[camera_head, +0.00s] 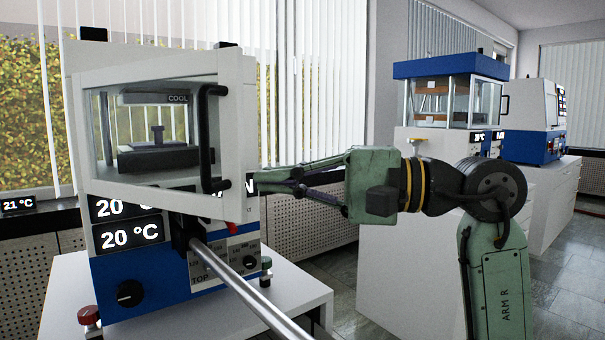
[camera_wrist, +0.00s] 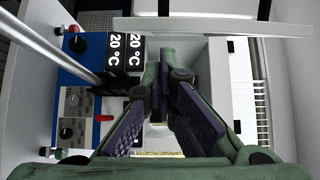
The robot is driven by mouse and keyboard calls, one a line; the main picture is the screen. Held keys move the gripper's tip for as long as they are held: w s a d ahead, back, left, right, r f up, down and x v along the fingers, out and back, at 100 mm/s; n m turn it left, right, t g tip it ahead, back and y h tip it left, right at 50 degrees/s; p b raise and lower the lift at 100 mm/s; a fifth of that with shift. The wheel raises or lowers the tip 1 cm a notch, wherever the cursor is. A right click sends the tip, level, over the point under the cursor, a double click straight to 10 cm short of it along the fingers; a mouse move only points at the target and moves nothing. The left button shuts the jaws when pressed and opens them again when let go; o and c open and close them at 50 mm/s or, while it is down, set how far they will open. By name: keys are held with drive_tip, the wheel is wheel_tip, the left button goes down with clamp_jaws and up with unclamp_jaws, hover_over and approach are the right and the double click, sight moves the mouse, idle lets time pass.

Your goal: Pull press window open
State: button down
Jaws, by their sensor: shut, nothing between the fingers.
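The press window (camera_head: 150,82) is a clear pane in a white frame. It stands ajar, its right side swung out from the press (camera_head: 130,268). A black vertical handle (camera_head: 208,135) is on its right side. In the wrist view the window frame (camera_wrist: 215,26) shows edge-on at the top, with a gap to the press body. My gripper (camera_head: 262,181) is at the window's right edge, near the handle's lower end but not around it. Its fingers (camera_wrist: 160,66) are shut and empty. Whether the tips touch the frame is unclear.
A metal bar (camera_head: 245,285) with a black mount sticks out below the window. Another blue and white press (camera_head: 450,95) stands behind on the right.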

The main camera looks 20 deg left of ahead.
drive_tip(key=shift+s, duration=0.45)
drive_tip(key=s+a+t+b, duration=0.1)
drive_tip(key=s+a, duration=0.3)
drive_tip(key=s, duration=0.7)
drive_tip(key=s+a+m+t+b, duration=0.1)
drive_tip(key=s+a+b, duration=0.2)
drive_tip(key=s, duration=0.8)
drive_tip(key=a, duration=0.2)
drive_tip(key=shift+a+b, duration=0.3)
drive_tip(key=d, duration=1.2)
drive_tip(key=shift+s, duration=0.35)
